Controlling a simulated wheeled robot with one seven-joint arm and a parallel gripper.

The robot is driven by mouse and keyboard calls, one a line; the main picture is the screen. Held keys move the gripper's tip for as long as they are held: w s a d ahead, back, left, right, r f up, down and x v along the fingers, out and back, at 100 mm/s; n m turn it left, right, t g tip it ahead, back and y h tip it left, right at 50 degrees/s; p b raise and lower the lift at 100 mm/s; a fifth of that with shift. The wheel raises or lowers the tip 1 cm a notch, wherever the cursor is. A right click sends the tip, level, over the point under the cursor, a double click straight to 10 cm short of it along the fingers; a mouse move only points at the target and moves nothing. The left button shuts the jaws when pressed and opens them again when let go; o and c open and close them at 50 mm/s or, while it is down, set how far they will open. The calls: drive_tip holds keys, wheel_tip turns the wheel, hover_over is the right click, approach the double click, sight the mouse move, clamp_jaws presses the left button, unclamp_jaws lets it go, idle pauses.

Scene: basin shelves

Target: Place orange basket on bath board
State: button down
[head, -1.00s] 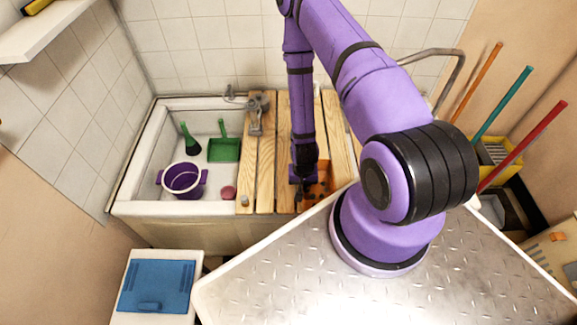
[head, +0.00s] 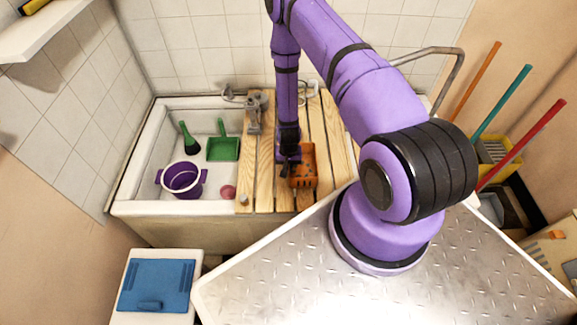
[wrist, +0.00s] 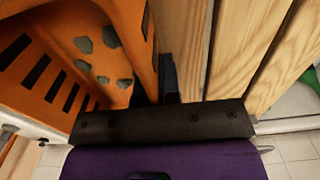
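The orange basket (head: 304,180) is over the wooden slatted bath board (head: 262,180), right of its middle. I cannot tell whether it rests on the slats or hangs just above them. My gripper (head: 287,166) is at the basket's left side in the head view. In the wrist view the basket (wrist: 62,20) fills the left, with slots in its wall and grey patches inside. My gripper's dark fingers (wrist: 160,82) are close together at the basket's wall, pinching it. The board's slats (wrist: 235,45) show on the right.
The white basin (head: 150,150) left of the board holds a purple tub (head: 182,180), a green dustpan (head: 223,150), a green brush (head: 188,138) and a pink item (head: 228,192). A tap (head: 254,115) stands at the board's back left.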

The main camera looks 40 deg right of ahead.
drive_tip(key=shift+f, duration=0.25)
drive_tip(key=c, duration=1.8)
unclamp_jaws()
drive_tip(key=shift+f, duration=0.1)
drive_tip(key=o, duration=0.5)
wheel_tip(320, 180, up, 12)
drive_tip(key=shift+r, duration=0.15)
